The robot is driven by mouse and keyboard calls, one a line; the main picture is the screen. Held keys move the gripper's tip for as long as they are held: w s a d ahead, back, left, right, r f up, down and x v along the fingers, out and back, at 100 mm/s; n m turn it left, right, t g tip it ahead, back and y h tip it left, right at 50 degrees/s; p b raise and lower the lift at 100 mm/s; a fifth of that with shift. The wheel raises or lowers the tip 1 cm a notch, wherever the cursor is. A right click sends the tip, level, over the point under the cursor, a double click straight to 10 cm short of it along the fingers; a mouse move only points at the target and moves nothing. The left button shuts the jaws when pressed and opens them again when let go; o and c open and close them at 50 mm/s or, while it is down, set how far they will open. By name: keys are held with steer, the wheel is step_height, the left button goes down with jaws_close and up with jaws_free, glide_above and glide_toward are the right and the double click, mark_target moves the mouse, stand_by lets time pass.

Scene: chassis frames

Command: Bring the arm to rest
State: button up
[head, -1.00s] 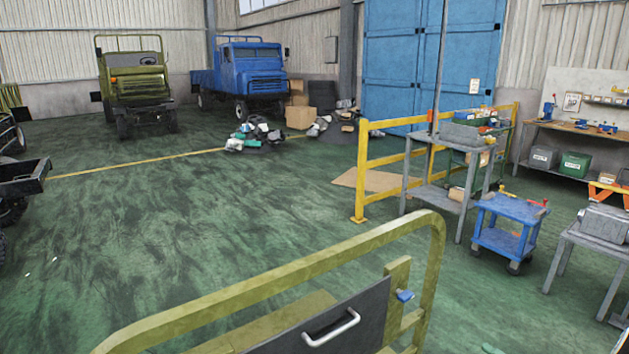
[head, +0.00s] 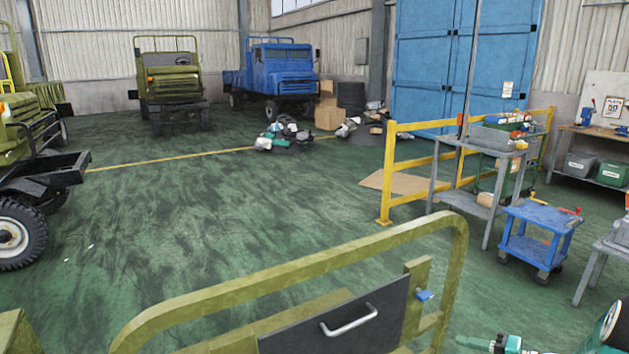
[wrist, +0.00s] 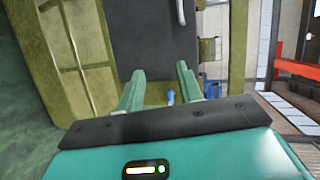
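My gripper (wrist: 160,68) shows in the wrist view with its two pale green fingers spread apart and nothing between them. Beyond the fingers are a dark panel (wrist: 152,35) and an olive frame (wrist: 82,60). A small blue piece (wrist: 170,97) shows beyond the gap between the fingers.
An olive rail frame (head: 300,277) with a dark handled panel (head: 345,322) stands close in front. At right are a blue cart (head: 537,215), a grey table (head: 478,140) and a yellow railing (head: 412,202). A truck wheel (head: 15,235) stands left. The middle floor is open.

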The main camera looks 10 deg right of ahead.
steer(key=s+a+r+n+g+h, duration=0.1)
steer(key=a+r+n+g, duration=0.15)
steer(key=a, duration=0.45)
steer(key=s+a+r+n+g, duration=0.1)
steer(key=a+r+g, duration=0.2)
steer(key=a, duration=0.3)
steer(key=s+a+r+n+g+h, duration=0.1)
steer(key=s+a+r+n+g, duration=0.15)
steer(key=a, duration=0.45)
steer(key=s+a+r+n+t+h, duration=0.2)
steer(key=s+a+r+n+h, duration=0.2)
steer(key=s+a+r+h, duration=0.3)
steer(key=s+a, duration=0.1)
steer(key=s, duration=0.2)
steer(key=shift+a+r+h, duration=0.2)
steer(key=shift+a+h, duration=0.1)
steer(key=shift+w, duration=0.1)
